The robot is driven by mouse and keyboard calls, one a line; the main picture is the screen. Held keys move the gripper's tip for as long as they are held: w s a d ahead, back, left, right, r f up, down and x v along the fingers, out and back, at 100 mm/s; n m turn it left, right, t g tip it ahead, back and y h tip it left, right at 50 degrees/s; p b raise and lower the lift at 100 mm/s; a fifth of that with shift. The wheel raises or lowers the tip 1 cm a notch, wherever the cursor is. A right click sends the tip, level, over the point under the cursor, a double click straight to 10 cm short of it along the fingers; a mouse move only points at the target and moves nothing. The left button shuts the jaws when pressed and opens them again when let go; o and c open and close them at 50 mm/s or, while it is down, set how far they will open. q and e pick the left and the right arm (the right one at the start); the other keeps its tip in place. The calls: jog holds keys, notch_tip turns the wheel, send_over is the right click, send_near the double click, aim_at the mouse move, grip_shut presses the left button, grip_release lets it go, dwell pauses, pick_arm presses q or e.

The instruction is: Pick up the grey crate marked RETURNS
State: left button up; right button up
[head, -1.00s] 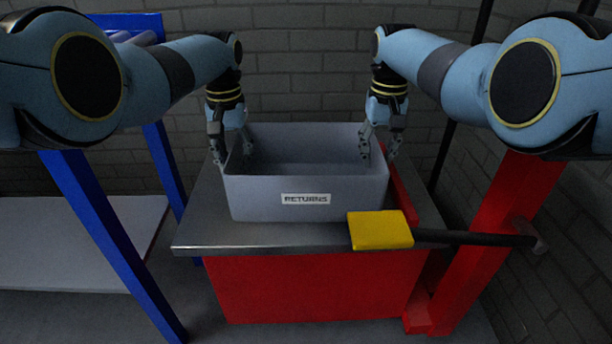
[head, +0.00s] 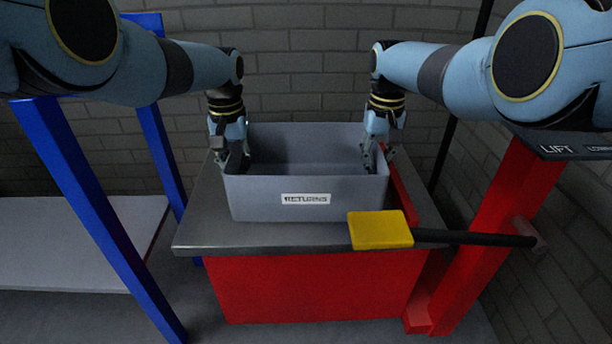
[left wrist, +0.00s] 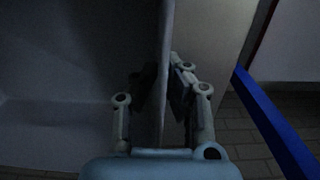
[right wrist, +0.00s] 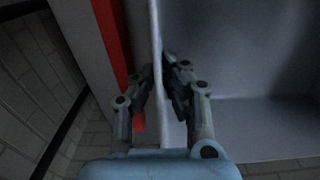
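The grey crate (head: 255,200) marked RETURNS sits upright on a metal-topped table (head: 205,232), its label (head: 305,199) facing me. It looks empty, though its near wall hides part of the floor. My left gripper (head: 232,160) is at its left wall, one finger inside and one outside; in the left wrist view the fingers close on that wall (left wrist: 162,85). My right gripper (head: 379,158) straddles the right wall the same way, and in the right wrist view its fingers close on the wall (right wrist: 156,40).
A yellow block (head: 380,230) on a black bar (head: 470,237) lies at the table's front right corner. A red post (head: 490,230) stands at the right. Blue posts (head: 95,210) and a pale low shelf (head: 60,240) are at the left. A brick wall (head: 310,80) is behind.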

aim_at(378, 143)
pick_arm(q)
jog(key=shift+r, duration=0.1)
grip_shut()
pick_arm(e)
grip_shut()
